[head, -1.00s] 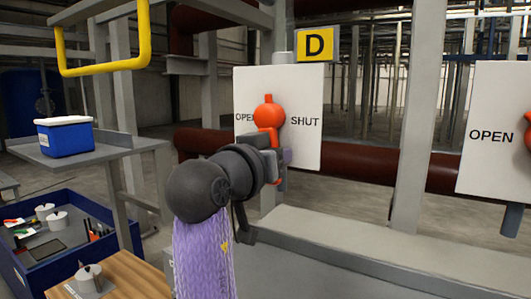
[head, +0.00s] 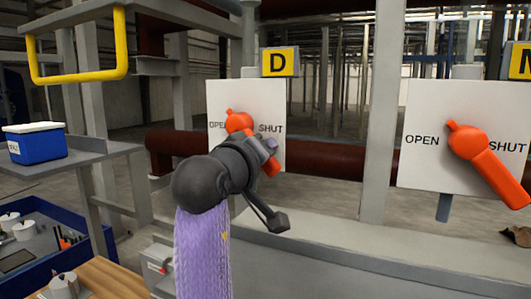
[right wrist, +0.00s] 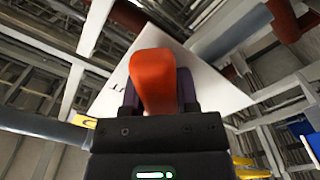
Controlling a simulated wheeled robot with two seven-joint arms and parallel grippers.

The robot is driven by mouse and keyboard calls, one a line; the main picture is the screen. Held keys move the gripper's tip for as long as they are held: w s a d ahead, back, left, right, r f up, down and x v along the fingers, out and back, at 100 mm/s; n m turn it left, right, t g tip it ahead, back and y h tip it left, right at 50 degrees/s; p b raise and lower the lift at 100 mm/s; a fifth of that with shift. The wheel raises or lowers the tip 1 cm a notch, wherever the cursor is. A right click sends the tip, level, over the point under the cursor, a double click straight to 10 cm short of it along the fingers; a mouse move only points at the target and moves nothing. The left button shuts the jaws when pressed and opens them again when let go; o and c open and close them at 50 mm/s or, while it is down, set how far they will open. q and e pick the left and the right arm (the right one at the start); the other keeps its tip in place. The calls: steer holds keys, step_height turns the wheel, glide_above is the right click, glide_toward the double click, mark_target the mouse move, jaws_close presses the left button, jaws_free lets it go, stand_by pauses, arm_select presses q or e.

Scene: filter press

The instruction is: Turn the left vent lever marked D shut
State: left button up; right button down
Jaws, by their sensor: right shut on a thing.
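The orange vent lever D (head: 238,122) is mounted on a white plate (head: 218,100) printed OPEN and SHUT, under a yellow sign D (head: 279,62). Its arm slants down and to the right, below the word SHUT. My right gripper (head: 265,150) is shut on the lever's arm and hides its middle part; the lever's lower end shows past the fingers. In the right wrist view the orange lever (right wrist: 154,80) sits between the two fingers (right wrist: 156,95). My left gripper is in neither view.
A second orange lever (head: 485,165) on its own white plate (head: 420,110) stands at the right, slanting down-right. A grey post (head: 382,120) separates the plates. A grey ledge (head: 330,240) runs below. A blue box (head: 38,147) sits on a shelf at the left.

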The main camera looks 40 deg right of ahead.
stand_by(0.5)
steer(key=shift+c, duration=1.8)
jaws_free()
steer(key=shift+a, duration=0.1)
steer(key=shift+a, duration=0.1)
steer(key=b+v, duration=0.4)
steer(key=v, duration=0.5)
steer(key=shift+s+a+b, duration=0.2)
steer(key=shift+a+b, duration=0.1)
